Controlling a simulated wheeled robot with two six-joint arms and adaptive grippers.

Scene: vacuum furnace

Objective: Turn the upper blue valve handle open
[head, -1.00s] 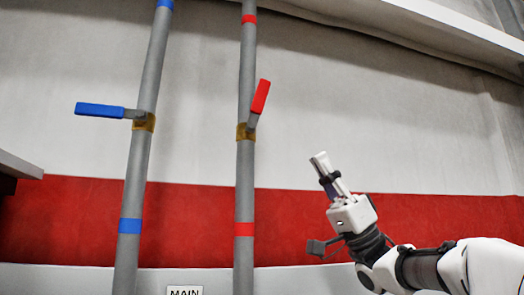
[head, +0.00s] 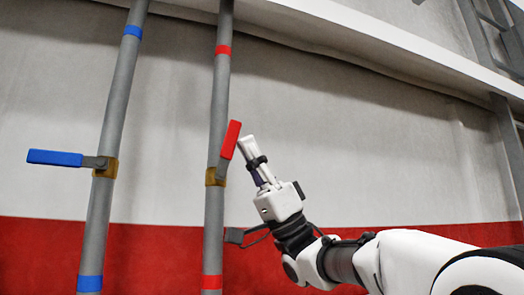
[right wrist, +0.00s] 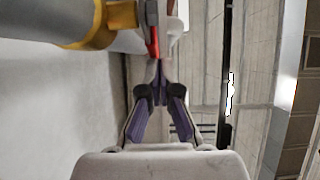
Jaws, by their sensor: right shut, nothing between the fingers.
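The blue valve handle (head: 54,158) points left, roughly level, from its brass valve body (head: 105,168) on the left grey pipe. The red valve handle (head: 230,140) slants up and right from the brass valve (head: 215,177) on the right pipe. My right gripper (head: 246,143) is shut and empty, its fingers pointing up just right of the red handle. In the right wrist view, the closed fingertips (right wrist: 158,66) lie close below the red handle (right wrist: 153,44); I cannot tell whether they touch. My left gripper is not in view.
Two upright grey pipes (head: 111,110) stand before a white wall (head: 350,130) with a red band. A pale ledge (head: 380,50) runs along the wall above. The right pipe stands between my right gripper and the blue handle. Room right of my gripper is free.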

